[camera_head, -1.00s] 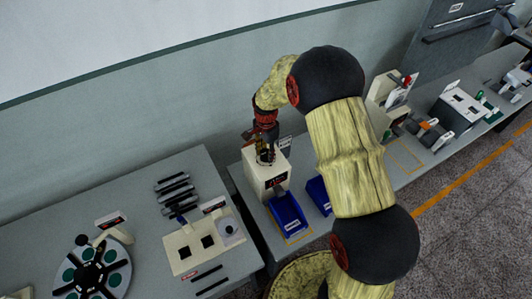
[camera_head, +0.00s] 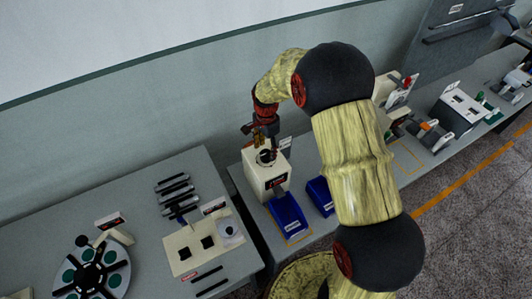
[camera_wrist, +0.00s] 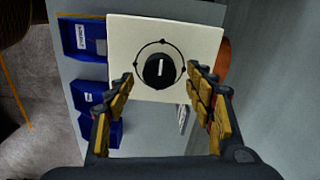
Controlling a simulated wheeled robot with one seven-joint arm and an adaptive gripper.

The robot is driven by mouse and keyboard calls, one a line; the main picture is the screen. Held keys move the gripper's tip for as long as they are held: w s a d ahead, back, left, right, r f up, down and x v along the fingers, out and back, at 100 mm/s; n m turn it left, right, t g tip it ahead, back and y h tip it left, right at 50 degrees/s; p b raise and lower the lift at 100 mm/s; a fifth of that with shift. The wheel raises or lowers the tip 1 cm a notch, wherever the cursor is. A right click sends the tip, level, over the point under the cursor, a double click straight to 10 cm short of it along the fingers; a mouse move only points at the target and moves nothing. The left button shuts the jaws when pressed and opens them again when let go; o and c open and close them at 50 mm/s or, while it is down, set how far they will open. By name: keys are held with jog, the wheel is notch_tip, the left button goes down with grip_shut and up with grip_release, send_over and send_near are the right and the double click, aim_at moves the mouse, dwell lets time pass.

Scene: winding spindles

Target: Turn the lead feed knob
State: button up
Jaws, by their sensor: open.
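The lead feed knob (camera_wrist: 160,70) is a round black dial with a white pointer line. It sits inside a thin marked ring on the pale top of a box. In the wrist view the pointer runs nearly straight up and down. The box (camera_head: 256,184) stands on the bench in the head view, with a dark label on its front. My gripper (camera_wrist: 160,77) is open, with one finger left and one right of the knob in the wrist view. The fingers appear apart from the knob. In the head view my gripper (camera_head: 264,138) is above the box top.
Blue bins (camera_head: 288,215) stand in front of the box. A pale panel with square holes (camera_head: 184,254) and a round dial plate (camera_head: 92,276) are on the left bench. Grey wall lies behind; more machines (camera_head: 460,108) stand to the right.

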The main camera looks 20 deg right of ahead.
aim_at(266, 153)
notch_tip(266, 153, up, 8)
jog(key=shift+r, duration=0.25)
dwell(0.5)
